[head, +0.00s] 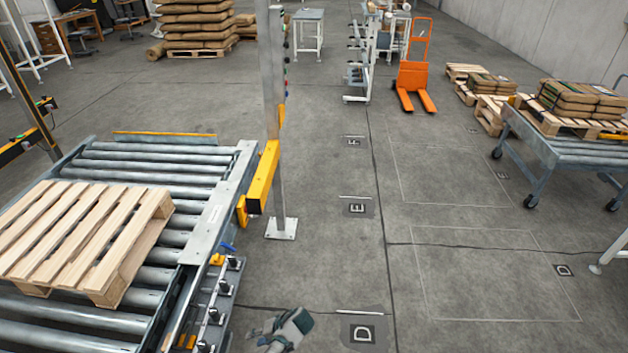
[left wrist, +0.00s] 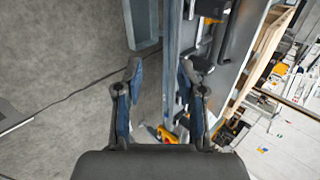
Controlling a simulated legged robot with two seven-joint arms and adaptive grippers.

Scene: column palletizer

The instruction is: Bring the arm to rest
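My left gripper (head: 256,334) shows at the bottom edge of the head view, low over the floor, just right of the conveyor's side rail. Its two dark fingers point left. In the left wrist view the left gripper (left wrist: 160,66) has its fingers apart with nothing between them. Behind the gap are the grey floor and the conveyor's metal side. Most of the left arm is out of view. My right gripper is not in view.
A roller conveyor (head: 137,167) with an empty wooden pallet (head: 82,230) stands close on the left. A metal post (head: 272,100) with a yellow bracket (head: 263,177) rises beside it. An orange pallet jack (head: 412,78) and a wheeled roller table (head: 545,150) stand farther back. The marked floor is clear.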

